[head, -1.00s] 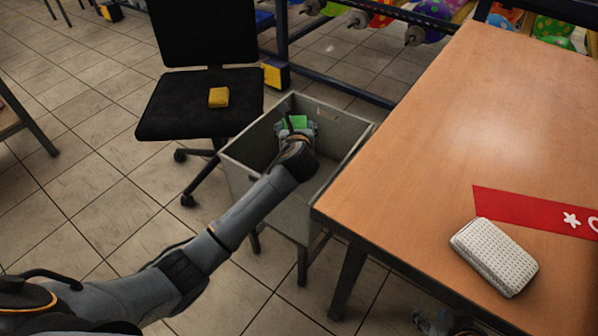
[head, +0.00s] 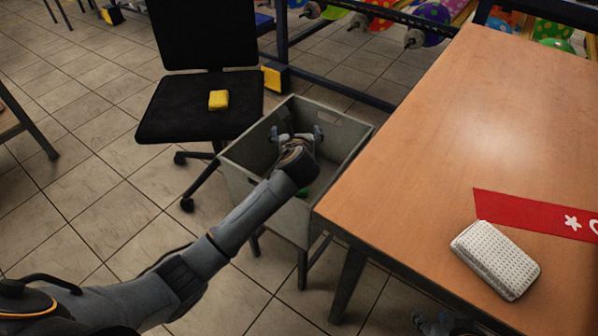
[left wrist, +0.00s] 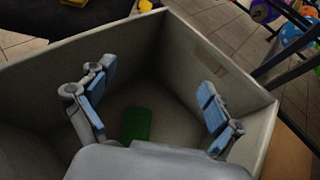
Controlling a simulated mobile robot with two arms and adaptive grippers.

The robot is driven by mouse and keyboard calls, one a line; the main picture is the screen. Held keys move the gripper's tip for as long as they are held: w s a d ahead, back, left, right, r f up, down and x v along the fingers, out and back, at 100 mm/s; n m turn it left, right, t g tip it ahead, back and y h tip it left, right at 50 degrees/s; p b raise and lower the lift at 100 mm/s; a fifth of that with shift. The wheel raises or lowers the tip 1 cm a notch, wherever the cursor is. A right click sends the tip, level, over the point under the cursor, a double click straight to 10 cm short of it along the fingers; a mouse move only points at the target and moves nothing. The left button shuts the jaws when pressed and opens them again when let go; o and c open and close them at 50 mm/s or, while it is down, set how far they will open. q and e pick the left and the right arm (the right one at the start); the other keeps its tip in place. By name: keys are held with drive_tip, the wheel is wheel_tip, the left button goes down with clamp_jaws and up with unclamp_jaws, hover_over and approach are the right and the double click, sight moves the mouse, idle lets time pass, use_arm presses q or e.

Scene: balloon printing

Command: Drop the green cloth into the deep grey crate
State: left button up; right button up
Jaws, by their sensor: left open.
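The green cloth (head: 302,192) lies at the bottom of the deep grey crate (head: 262,202), mostly hidden behind my left arm in the head view. In the left wrist view the cloth (left wrist: 137,124) shows between and below the fingers, apart from them, against the floor of the crate (left wrist: 60,88). My left gripper (head: 296,134) is open and empty inside the crate's opening, above the cloth. Its blue-padded fingers are spread wide in the left wrist view (left wrist: 155,78). My right gripper (head: 434,323) shows only partly at the bottom edge, below the table.
A wooden table (head: 440,130) stands right beside the crate, with a white dotted case (head: 495,260) and a red banner (head: 530,213) on it. A black chair (head: 190,105) with a yellow block (head: 218,100) stands to the left. A balloon rack (head: 370,40) is behind.

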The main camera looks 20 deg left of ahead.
use_arm(q)
drive_tip(key=v, duration=0.6)
drive_tip(key=shift+s, duration=0.4)
